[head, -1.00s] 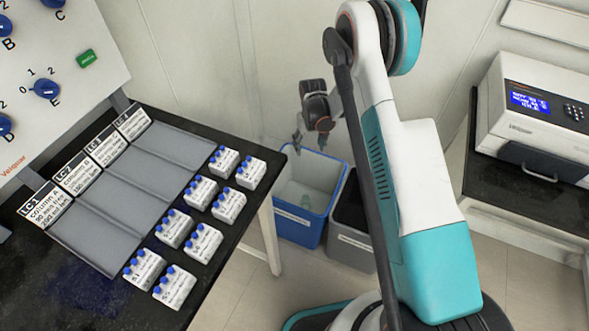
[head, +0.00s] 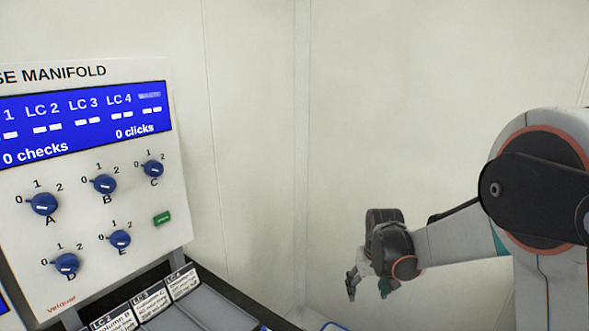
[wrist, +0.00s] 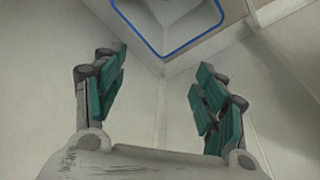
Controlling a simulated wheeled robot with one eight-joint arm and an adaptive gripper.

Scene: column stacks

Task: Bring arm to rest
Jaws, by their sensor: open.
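My gripper (head: 367,287) hangs at the end of my arm, right of the middle in the head view, in front of the bare wall. In the wrist view my gripper (wrist: 158,95) shows its two teal-padded fingers spread wide apart, with nothing between them. My arm reaches leftward from its large joint at the right edge of the head view. The gripper is apart from the manifold panel and the table and touches nothing that I can see.
The manifold panel (head: 90,210) with several blue knobs and a green button stands at the left. Below it, column label cards (head: 148,300) line the grey tray (head: 195,312). A blue-rimmed bin (wrist: 150,42) shows in the wrist view. The wall space between panel and gripper is clear.

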